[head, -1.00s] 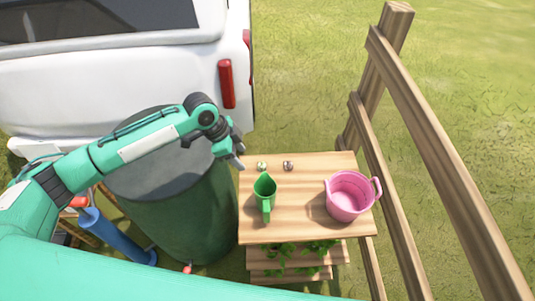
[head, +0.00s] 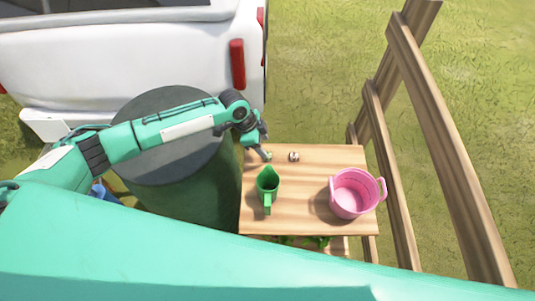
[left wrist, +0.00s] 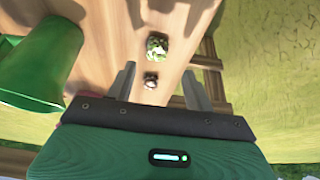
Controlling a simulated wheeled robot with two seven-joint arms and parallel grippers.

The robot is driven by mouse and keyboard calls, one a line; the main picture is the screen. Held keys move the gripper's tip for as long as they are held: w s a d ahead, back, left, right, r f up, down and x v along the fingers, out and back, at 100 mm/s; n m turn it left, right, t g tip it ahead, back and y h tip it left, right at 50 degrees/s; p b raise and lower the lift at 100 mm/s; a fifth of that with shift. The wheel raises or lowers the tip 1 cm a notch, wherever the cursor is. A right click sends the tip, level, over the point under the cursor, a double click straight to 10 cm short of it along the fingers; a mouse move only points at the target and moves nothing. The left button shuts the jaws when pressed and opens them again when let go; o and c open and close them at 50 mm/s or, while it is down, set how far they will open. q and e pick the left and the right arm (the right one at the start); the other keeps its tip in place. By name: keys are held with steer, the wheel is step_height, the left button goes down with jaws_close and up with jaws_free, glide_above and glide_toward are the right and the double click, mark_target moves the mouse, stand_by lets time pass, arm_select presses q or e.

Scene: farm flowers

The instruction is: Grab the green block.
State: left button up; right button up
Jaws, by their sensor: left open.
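The small green block (left wrist: 157,46) lies on the wooden table, near its far edge. In the head view the green block (head: 269,155) is partly hidden by my left gripper (head: 263,148), which is just above and beside it. In the left wrist view my open left gripper (left wrist: 159,68) has its fingers pointing toward the table. The green block appears just past the fingertips, and a small brownish block (left wrist: 151,80) appears between the fingers. Nothing is held. My right gripper is not in view.
A green watering can (head: 268,184) and a pink bucket (head: 352,196) stand on the wooden table (head: 300,222). The brownish block sits right of the green block in the head view. A dark green barrel (head: 205,205) is left of the table, and a wooden fence (head: 445,130) is right.

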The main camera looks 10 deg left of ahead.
arm_select(q)
steer(key=f, duration=0.1)
steer(key=f+p, duration=0.1)
steer(key=d+f, duration=0.1)
steer(key=shift+s+f, duration=0.25)
steer(key=shift+f, duration=0.05)
steer(key=shift+d+f+p, duration=0.1)
steer(key=shift+f+p, duration=0.2)
steer(key=shift+f, duration=0.2)
steer(key=c, duration=0.9)
steer(key=shift+c, duration=0.7)
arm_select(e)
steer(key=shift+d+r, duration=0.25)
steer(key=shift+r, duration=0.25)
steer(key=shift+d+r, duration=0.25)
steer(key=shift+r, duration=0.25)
arm_select(q)
steer(key=shift+r, duration=0.1)
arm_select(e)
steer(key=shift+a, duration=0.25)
